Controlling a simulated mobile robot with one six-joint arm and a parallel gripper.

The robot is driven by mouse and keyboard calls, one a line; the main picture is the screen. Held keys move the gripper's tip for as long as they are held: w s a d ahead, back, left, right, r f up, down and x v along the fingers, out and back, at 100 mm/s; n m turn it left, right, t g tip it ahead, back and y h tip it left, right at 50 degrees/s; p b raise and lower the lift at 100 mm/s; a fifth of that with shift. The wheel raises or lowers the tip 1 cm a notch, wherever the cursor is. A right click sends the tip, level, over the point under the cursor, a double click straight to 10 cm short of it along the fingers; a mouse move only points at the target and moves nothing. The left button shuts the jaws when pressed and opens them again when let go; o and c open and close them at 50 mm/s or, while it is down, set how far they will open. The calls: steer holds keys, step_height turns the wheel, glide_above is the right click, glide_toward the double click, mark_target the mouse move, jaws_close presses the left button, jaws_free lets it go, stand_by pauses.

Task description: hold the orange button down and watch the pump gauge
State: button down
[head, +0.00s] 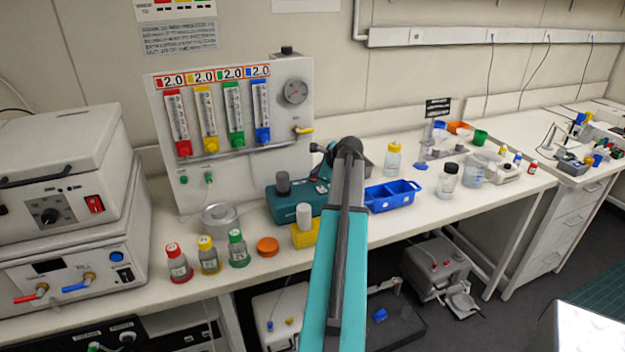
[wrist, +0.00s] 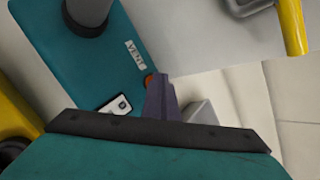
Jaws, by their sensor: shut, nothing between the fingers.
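The teal pump (head: 287,205) sits on the bench behind my arm; its teal top (wrist: 85,65) fills much of the left of the wrist view, with a grey cylinder (wrist: 88,12) standing on it. The orange button (wrist: 148,80) is on this top, beside a white "VENT" label (wrist: 135,54). My gripper (wrist: 158,78) is shut and empty, its tips overlapping the button and hiding part of it. I cannot tell whether they press it. A small white-framed dial or display (wrist: 117,106) lies left of the fingers; its reading is too small to make out.
A flowmeter panel (head: 236,165) with a round dial (head: 295,91) stands behind the pump. A yellow block (head: 305,235), an orange cap (head: 267,247) and bottles stand in front and to the left. A blue tray (head: 391,197) is right of my arm.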

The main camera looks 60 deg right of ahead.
mark_target(315, 181)
steer(key=shift+r+p, duration=0.7)
steer(key=shift+r, duration=0.15)
step_height(315, 181, up, 5)
steer(key=p, duration=0.3)
steer(key=shift+p, duration=0.3)
stand_by(0.4)
stand_by(0.3)
